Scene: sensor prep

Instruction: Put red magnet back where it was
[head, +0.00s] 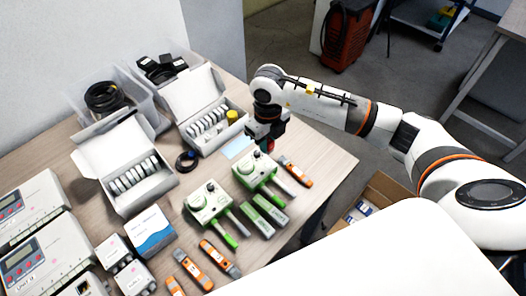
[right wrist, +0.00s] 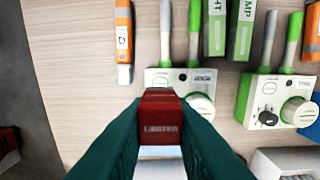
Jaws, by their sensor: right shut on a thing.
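My right gripper (head: 266,143) reaches in from the right, above the far right part of the table. In the right wrist view its dark green fingers (right wrist: 160,122) are shut on the red magnet (right wrist: 161,112), a red block with lettering on its face. The magnet shows only as a small red patch in the head view (head: 270,146). A white and green device with a black knob (head: 255,170) is close by it, and also shows beyond the magnet in the right wrist view (right wrist: 188,82). My left gripper is not in view.
A light blue pad (head: 238,147) lies near the gripper. Orange tools (head: 297,173) and green boxes (head: 270,208) lie around the devices. Grey units (head: 35,245) stand at left. Bare wood shows at right (head: 325,160).

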